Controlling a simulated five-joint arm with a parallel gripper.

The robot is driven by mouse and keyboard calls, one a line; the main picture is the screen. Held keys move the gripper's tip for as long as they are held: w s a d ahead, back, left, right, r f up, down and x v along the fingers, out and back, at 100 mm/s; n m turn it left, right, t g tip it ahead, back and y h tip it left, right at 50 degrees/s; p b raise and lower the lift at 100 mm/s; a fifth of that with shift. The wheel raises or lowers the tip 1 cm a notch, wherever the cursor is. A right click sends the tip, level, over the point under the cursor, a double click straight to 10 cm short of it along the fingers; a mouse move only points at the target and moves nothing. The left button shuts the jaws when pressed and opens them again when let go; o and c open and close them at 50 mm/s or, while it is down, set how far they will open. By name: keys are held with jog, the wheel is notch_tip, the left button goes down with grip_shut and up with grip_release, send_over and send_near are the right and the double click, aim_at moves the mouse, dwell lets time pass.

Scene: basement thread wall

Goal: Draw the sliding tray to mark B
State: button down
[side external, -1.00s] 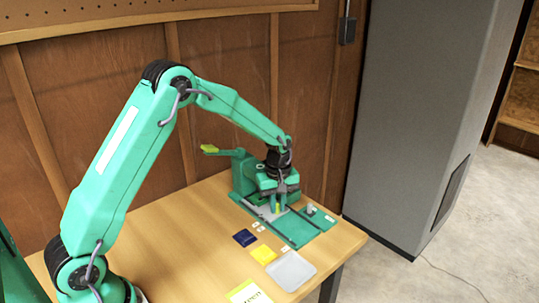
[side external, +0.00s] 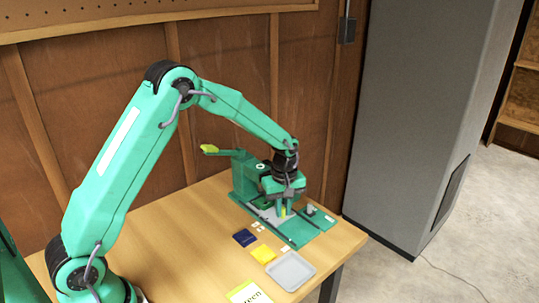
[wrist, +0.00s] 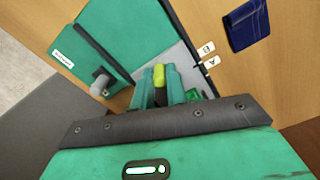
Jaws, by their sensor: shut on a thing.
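The sliding tray (wrist: 176,66) is a flat grey plate in a green fixture (wrist: 130,28); it also shows in the side view (side external: 266,214). Its upright yellow-green grip (wrist: 159,74) stands between my fingers. My gripper (wrist: 160,86) is shut on this grip, pointing down over the fixture, and it also shows in the side view (side external: 284,211). Mark B (wrist: 206,48) and mark A (wrist: 212,62) are small white labels beside the dark rail. My fingers and wrist hide part of the tray, and I cannot tell which mark its edge lines up with.
A raised lever with a yellow end (side external: 209,149) stands behind my gripper. A grey knob (side external: 310,209) stands on the fixture's right part. A dark blue cloth (side external: 244,237), a yellow square (side external: 263,253), a shallow grey dish (side external: 290,270) and a card (side external: 248,293) lie in front.

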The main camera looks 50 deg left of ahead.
jog(key=c, duration=1.4)
grip_release()
jog(key=shift+r, duration=0.15)
jog(key=shift+r, duration=2.9)
jog(key=shift+r, duration=2)
